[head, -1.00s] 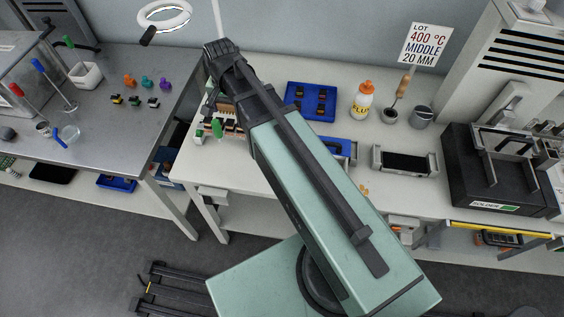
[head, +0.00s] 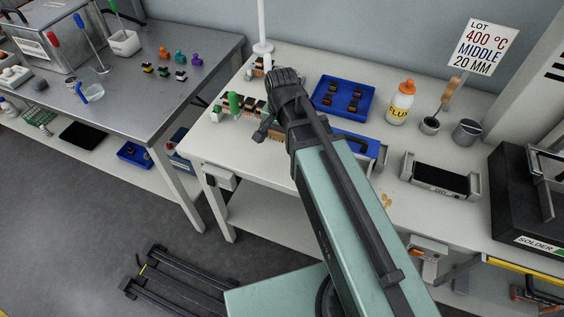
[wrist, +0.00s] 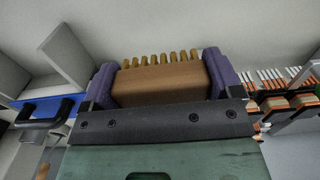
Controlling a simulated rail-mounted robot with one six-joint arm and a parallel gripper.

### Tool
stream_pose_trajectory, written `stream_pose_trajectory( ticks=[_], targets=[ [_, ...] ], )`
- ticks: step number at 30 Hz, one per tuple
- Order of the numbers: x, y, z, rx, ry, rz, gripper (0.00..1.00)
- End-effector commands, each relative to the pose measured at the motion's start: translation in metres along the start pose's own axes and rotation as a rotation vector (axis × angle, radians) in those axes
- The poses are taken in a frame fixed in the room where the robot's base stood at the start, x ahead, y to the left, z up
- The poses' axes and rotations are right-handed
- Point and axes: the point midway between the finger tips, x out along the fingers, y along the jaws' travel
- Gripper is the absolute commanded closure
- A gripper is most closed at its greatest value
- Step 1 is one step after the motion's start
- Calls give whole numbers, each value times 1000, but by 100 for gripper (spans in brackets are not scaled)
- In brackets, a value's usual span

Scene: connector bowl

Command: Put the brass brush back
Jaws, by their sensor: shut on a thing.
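The brass brush (wrist: 160,82), a wooden block with a row of golden bristle tufts, sits between the two purple fingertips of my gripper (wrist: 160,85) in the wrist view. My gripper is shut on it, with the bristles on the far side of the block. In the head view my gripper (head: 266,131) is over the left part of the white bench (head: 310,184), and a small tan patch beside it looks like the brush. My arm hides part of the bench there. I cannot tell whether the brush touches the bench.
Several connectors stand in rows near my gripper, also seen in the wrist view (wrist: 290,105).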

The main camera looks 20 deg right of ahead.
Motion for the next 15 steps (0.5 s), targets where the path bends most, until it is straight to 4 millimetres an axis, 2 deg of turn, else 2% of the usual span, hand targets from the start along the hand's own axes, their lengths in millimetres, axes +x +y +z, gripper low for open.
stream_pose_trajectory(
  ticks=[1,6,12,15],
  targets=[
    [15,0,0,0,0,0,34],
    [14,0,0,0,0,0,34],
    [55,0,0,0,0,0,34],
    [56,0,0,0,0,0,34]
  ],
)
